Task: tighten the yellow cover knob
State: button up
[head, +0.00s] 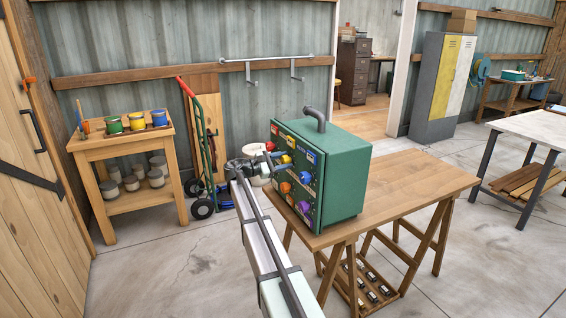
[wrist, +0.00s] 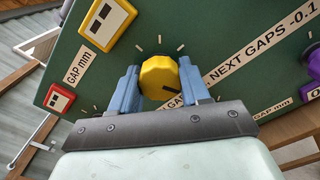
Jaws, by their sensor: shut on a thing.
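The yellow cover knob (wrist: 159,77) is on the dark green front panel of a machine (head: 340,180). In the wrist view it has a dark mark near its lower right edge, and tick marks surround it on the panel. My gripper (wrist: 160,85) has its two blue fingers on either side of the knob and is shut on it. In the head view the yellow knob (head: 286,159) shows just beside my gripper (head: 274,161), at the upper part of the panel. The fingertips are small in that view.
The panel also carries a yellow-framed display (wrist: 107,22), a red-framed display (wrist: 59,98) and a purple knob (wrist: 314,58). An orange knob (head: 286,188) sits lower on the panel. The machine stands on a wooden trestle table (head: 410,185), whose right side is clear.

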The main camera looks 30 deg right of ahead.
jog(key=shift+m, duration=2.1)
jog(key=o, duration=1)
jog(key=shift+o, duration=0.2)
jog(key=a, duration=1.4)
jog(key=shift+d+m, duration=0.1)
jog(key=shift+m, duration=0.3)
